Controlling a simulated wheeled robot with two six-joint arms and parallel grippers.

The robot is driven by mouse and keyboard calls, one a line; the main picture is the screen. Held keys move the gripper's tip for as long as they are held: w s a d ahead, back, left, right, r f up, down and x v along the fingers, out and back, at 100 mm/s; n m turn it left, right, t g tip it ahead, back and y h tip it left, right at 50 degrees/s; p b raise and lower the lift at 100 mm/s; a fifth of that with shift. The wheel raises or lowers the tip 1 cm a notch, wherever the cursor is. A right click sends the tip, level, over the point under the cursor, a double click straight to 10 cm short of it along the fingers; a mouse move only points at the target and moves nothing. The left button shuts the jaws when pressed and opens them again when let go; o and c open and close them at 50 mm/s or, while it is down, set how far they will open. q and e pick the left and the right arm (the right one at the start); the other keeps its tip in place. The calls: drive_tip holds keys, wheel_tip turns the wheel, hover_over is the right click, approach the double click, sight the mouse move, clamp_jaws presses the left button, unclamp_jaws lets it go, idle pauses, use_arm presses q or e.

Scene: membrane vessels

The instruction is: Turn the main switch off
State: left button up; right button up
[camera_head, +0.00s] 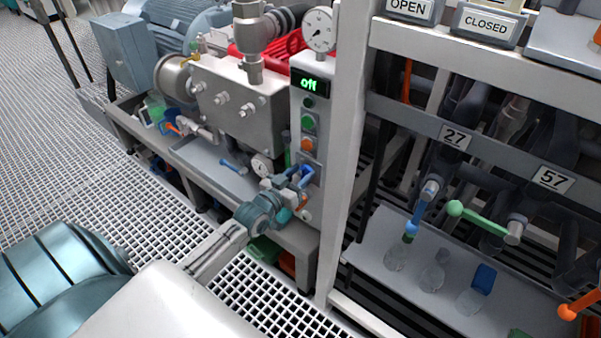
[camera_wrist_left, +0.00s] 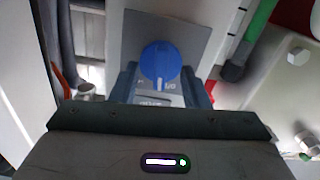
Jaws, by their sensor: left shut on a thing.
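The main switch is a blue rotary knob (camera_head: 308,170) low on the front of the narrow grey control panel (camera_head: 299,92). In the left wrist view the blue knob (camera_wrist_left: 160,62) sits on a grey plate, with a white mark at its lower edge. My left gripper (camera_head: 300,180) is at the knob, its fingers on either side and shut on it. The fingers partly hide the plate and its lettering. The display (camera_head: 309,84) on the panel shows "off" in green. My right gripper is not in view.
A green button (camera_head: 308,122) and an orange button (camera_head: 307,145) sit above the knob. A white frame post (camera_head: 345,130) stands close on the right. Grating floor (camera_head: 160,190) is open at left.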

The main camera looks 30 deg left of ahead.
use_arm(q)
drive_tip(key=shift+a+f+n, duration=0.15)
drive_tip(key=shift+n, duration=2.15)
drive_tip(key=o, duration=1)
drive_tip(key=shift+c, duration=0.2)
drive_tip(key=shift+s+p, duration=0.1)
drive_tip(key=shift+p, duration=0.2)
